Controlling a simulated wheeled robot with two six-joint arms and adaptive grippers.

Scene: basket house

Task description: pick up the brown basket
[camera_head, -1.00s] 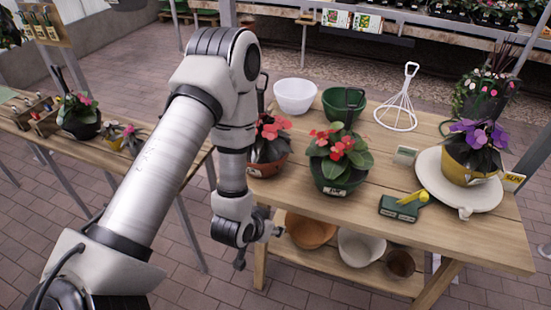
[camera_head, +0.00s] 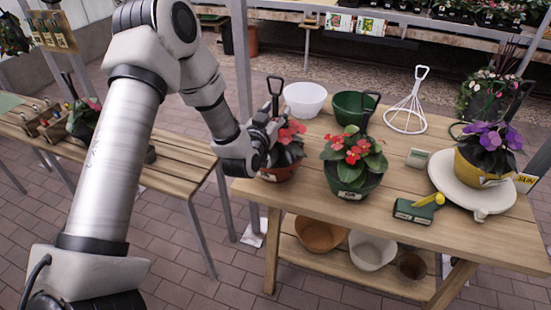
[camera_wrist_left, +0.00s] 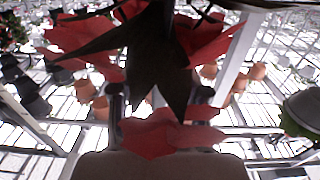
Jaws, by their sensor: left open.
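The brown basket (camera_head: 282,173) stands at the left end of the wooden table, with red flowers, dark leaves and an upright black handle (camera_head: 275,86). My left gripper (camera_head: 270,130) is open at the plant's left side, level with the flowers and above the basket's rim. I cannot tell whether it touches the plant or handle. In the left wrist view, red flowers (camera_wrist_left: 160,132) and dark leaves fill the middle, covering much of the space between the fingers. My right gripper is not in view.
A green pot with red flowers (camera_head: 352,185) stands just right of the basket. A white bowl (camera_head: 305,98) and a green basket (camera_head: 352,106) are behind. A metal post (camera_head: 240,60) rises behind my left arm. A green-yellow tool (camera_head: 415,212) lies near the front edge.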

